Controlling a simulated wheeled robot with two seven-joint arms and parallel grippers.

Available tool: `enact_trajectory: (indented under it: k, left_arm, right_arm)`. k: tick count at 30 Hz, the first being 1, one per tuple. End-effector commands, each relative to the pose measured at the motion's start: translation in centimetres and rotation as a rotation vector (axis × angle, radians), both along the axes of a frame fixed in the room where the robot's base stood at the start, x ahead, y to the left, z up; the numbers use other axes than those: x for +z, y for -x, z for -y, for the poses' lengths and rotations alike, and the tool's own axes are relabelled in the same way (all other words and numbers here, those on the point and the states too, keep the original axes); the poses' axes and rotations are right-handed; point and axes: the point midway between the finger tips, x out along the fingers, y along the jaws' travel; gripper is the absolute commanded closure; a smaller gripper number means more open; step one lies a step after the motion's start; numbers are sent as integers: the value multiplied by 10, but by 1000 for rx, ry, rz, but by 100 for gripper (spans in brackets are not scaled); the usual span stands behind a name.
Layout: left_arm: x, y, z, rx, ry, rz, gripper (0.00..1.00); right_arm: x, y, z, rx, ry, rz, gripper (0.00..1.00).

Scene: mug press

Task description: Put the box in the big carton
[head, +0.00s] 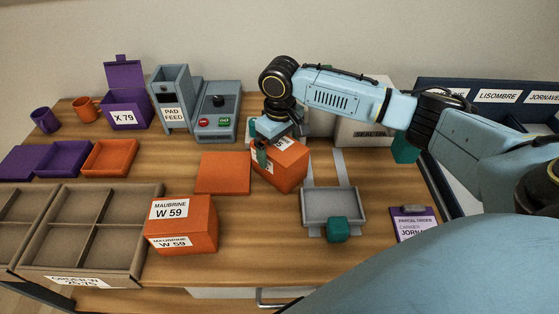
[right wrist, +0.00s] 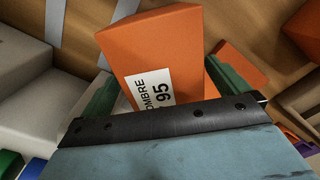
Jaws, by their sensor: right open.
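An orange box (head: 280,172) with a white label stands on the table right of centre. It also shows in the right wrist view (right wrist: 155,50), its label ending in "OMBRE" and "95". My right gripper (head: 266,146) is at the box's top, open; its green fingers lie on either side of the box in the wrist view. Whether they touch it I cannot tell. A second orange box (head: 180,224), labelled MAUBRINE W 59, stands at the front. A large brown carton (head: 152,215) with divided compartments lies front left; the visible compartments look empty. My left gripper is out of view.
A flat orange piece (head: 223,172) lies between the boxes. A grey tray (head: 333,205) with a teal cube (head: 337,229) stands to the right. A pad feeder (head: 171,98), a button machine (head: 217,112) and a purple bin (head: 125,108) line the back.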

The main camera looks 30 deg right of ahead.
Motion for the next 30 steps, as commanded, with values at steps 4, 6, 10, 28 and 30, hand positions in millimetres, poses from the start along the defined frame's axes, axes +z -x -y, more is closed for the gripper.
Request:
enact_trajectory:
  k: [4,6,10,28,30]
  left_arm:
    - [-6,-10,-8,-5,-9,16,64]
    - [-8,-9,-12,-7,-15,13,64]
    - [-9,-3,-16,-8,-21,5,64]
    - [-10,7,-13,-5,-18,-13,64]
    - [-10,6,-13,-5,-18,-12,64]
  right_arm:
    - [-26,3,-3,0,1,-3,0]
    - [-34,2,-3,0,0,-2,0]
    - [-41,2,-3,1,1,-1,0]
    - [-40,2,-2,1,1,-1,52]
    - [-39,2,-2,0,1,1,58]
